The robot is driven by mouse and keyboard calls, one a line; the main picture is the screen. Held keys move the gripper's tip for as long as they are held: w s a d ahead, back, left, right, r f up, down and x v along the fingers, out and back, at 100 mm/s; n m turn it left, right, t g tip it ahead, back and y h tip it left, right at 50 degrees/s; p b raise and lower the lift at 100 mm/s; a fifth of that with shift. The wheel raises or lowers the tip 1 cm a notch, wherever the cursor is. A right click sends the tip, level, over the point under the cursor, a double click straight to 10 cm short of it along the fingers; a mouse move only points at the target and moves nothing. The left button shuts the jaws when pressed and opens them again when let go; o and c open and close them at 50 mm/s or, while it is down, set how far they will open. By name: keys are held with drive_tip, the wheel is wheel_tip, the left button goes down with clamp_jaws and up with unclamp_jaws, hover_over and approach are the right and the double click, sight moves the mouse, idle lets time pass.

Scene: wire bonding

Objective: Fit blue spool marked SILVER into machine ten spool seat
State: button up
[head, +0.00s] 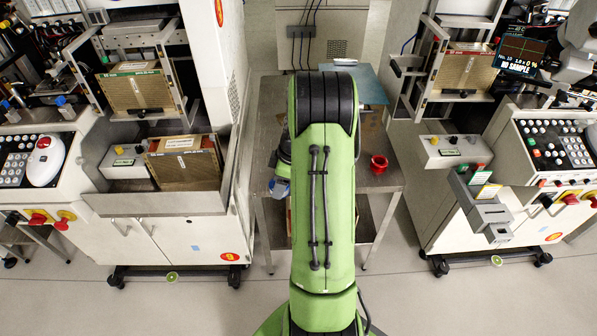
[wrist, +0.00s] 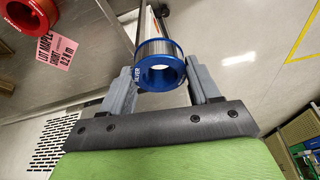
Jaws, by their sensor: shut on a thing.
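The blue spool (wrist: 161,66) marked SILVER, wound with silvery wire, shows in the wrist view with its open end toward the camera. My gripper (wrist: 164,78) is shut on it, one grey finger on each side. The spool is held in the air near the edge of the metal table. In the head view my green arm covers most of the gripper, and only a bluish bit shows left of the arm. The right-hand machine (head: 472,215) has a screen (head: 521,53) reading NO SAMPLE. I cannot make out the spool seat.
A red spool (head: 378,164) stands on the metal table (head: 385,181), beside a pink label (wrist: 54,53) in the wrist view. A similar machine (head: 160,230) with brown magazines stands at left.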

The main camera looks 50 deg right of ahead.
drive_tip(key=w+a+f+m, duration=0.2)
drive_tip(key=w+a, duration=0.2)
drive_tip(key=a, duration=0.5)
drive_tip(key=w+a+f+m+h, duration=0.1)
drive_tip(key=w+a, duration=0.3)
drive_tip(key=a, duration=0.5)
drive_tip(key=w+a+f+m, duration=0.3)
drive_tip(key=w+a+f, duration=0.1)
drive_tip(key=a, duration=0.5)
drive_tip(key=shift+w+h, duration=0.3)
drive_tip(key=shift+w, duration=0.3)
